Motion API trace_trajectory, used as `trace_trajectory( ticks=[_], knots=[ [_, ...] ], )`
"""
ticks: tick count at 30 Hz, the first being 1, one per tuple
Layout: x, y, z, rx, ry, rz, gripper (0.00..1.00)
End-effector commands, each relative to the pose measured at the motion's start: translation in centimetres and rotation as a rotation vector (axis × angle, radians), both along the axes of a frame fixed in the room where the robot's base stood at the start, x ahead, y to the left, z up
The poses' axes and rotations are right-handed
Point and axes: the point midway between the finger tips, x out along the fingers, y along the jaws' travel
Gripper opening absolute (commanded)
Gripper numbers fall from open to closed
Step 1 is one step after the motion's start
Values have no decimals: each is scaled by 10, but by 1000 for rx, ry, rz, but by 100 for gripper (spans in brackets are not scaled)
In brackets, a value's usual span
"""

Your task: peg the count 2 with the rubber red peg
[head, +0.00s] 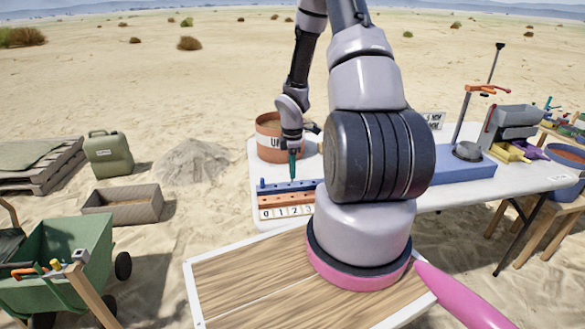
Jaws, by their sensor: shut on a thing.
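The peg board (285,199) lies at the near left of the white table. The 2 tile (294,211) is right of the middle. My gripper (292,178) points down above the blue strip, with dark teal, narrow fingers. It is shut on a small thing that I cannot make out. A small blue peg (262,183) stands at the strip's left end. I see no red peg. My arm hides the board's right side.
A terracotta bucket (268,142) stands behind the board on the table (450,192). A blue block, a clamp stand (467,125) and a grey hopper (515,118) stand at the right. A green cart (65,255) is at the lower left.

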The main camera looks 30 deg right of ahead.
Motion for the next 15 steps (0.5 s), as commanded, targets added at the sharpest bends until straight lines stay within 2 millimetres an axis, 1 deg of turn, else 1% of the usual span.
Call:
trace_trajectory(
  ticks=[9, 15],
  knots=[
    [0, 0, -31, -1, 1, -1, 0],
    [0, 0, -44, 0, 1, 0, 0]
  ],
)
